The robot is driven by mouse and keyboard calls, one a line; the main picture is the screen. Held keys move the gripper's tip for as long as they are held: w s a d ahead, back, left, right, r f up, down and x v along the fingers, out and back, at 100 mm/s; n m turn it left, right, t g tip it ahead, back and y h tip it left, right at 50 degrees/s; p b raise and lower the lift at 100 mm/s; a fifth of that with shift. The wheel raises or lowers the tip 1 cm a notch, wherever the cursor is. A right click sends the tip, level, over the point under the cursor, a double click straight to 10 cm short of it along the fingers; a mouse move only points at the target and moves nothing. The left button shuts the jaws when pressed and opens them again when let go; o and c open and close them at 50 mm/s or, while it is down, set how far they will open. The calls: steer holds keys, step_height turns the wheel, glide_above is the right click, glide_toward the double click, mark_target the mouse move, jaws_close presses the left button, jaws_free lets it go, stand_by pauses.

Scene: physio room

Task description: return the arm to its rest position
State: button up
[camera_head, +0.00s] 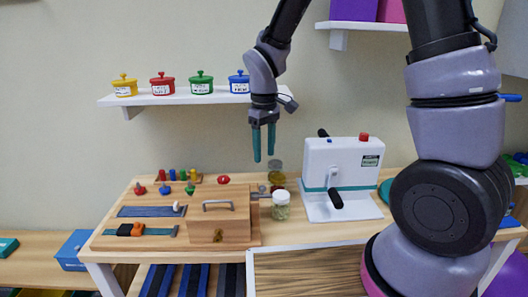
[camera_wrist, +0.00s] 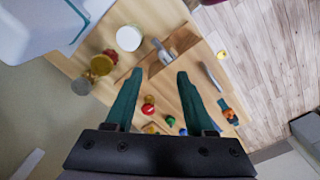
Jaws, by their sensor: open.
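My gripper (camera_head: 264,142) points downward above the back of the wooden table, in front of the wall. Its two teal fingers are apart and nothing is between them. It also shows in the wrist view (camera_wrist: 152,100), with the table below it. In the head view the fingertips are above the jars and left of the white machine (camera_head: 342,170). My arm comes down from the top of the picture, and its thick lower links fill the right side. Part of the table's right end is hidden behind them.
A wall shelf (camera_head: 180,99) with several lidded coloured pots is left of my gripper. The table holds a wooden box (camera_head: 218,222), a white-lidded jar (camera_head: 281,204), coloured knobs and sliding strips. A second shelf (camera_head: 365,25) is at top right. The air around the fingers is clear.

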steer(key=s+d+r+m+t, duration=0.2)
steer(key=s+d+r+m, duration=0.2)
steer(key=d+r, duration=0.2)
steer(key=s+d+r+m+t+y, duration=0.1)
steer(key=s+d+r+m+t, duration=0.1)
steer(key=d+r, duration=0.4)
steer(key=s+d+r+m+t+y, duration=0.1)
steer(key=s+d+r+m+t, duration=0.2)
steer(key=r, duration=0.8)
steer(key=s+d+m, duration=0.2)
steer(key=d+m, duration=0.1)
steer(key=d, duration=0.1)
steer(key=shift+s+r+m, duration=0.3)
steer(key=shift+r+m, duration=0.05)
steer(key=shift+m, duration=0.05)
